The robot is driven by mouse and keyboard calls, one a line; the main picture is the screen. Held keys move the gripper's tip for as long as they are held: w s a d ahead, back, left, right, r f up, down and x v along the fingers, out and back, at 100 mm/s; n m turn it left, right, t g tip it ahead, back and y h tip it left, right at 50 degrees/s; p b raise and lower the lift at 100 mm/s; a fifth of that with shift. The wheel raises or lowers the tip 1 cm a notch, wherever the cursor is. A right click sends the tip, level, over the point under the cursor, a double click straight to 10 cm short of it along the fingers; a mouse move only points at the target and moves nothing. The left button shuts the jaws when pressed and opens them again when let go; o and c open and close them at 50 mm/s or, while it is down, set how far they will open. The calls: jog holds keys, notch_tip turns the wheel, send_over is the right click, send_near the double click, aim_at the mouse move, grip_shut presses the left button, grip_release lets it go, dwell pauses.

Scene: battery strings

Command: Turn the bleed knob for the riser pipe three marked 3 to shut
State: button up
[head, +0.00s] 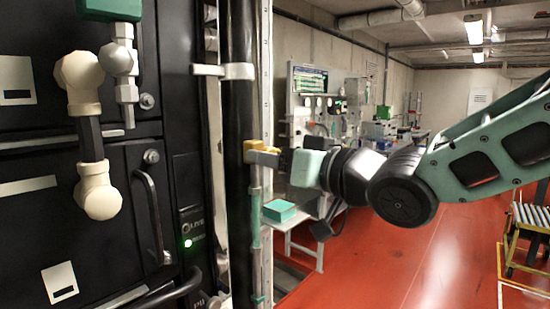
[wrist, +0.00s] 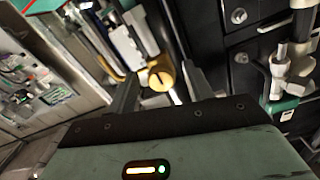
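A yellow bleed knob (head: 250,146) sits beside a thick black vertical pipe (head: 240,110), near the middle of the head view. In the wrist view the yellow knob (wrist: 161,74) shows its round face with a dark slot. My gripper (head: 264,156) reaches in from the right with its fingertips at the knob. In the wrist view my gripper (wrist: 160,88) has its two dark fingers apart, one on each side of the knob. I cannot tell whether they touch it. No number 3 is legible on any pipe.
Black cabinets (head: 120,170) with cream pipe fittings (head: 88,130) and a green-topped valve (head: 112,10) fill the left. A small teal box (head: 279,209) stands below my gripper. A bench with equipment (head: 320,120) is behind.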

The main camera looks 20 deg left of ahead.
jog(key=shift+d, duration=0.1)
dwell(0.3)
jog(key=b+v, duration=0.3)
jog(key=v, duration=1.4)
jog(key=shift+d, duration=0.1)
